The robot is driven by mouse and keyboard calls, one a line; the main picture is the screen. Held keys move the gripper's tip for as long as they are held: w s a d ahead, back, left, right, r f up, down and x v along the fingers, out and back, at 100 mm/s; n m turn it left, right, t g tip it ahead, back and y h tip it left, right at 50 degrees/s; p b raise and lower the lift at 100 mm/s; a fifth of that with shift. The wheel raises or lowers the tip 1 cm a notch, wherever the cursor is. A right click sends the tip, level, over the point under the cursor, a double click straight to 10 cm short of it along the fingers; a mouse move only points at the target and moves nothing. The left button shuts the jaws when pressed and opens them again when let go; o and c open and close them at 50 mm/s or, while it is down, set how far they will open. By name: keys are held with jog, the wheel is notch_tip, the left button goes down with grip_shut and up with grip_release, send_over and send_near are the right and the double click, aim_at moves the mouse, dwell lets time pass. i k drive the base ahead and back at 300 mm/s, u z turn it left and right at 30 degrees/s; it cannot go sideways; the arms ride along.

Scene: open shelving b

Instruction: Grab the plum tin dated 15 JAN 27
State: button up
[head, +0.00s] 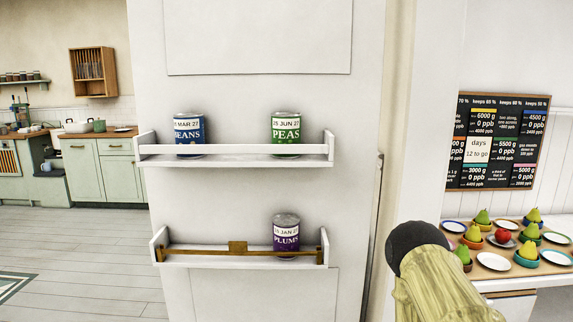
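The plum tin (286,238) is purple with a grey top and stands upright at the right end of the lower white shelf (200,262). Its label reads PLUMS, and the small date above looks like 15 JAN 27, with the first digit hard to read. A brown rail (200,252) runs along the front of this shelf and crosses the tin's lower part. A brown block (237,247) sits near the rail's middle. My gripper is not in view.
The upper shelf (240,161) holds a blue beans tin (189,135) and a green peas tin (287,134) behind a white front rail. At right, a counter (550,269) holds pears and plates below a blackboard (500,142). Open floor (80,245) lies at left.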

aim_at(285, 227)
jog(key=u, duration=2.7)
jog(key=i, duration=0.85)
jog(key=z, duration=2.75)
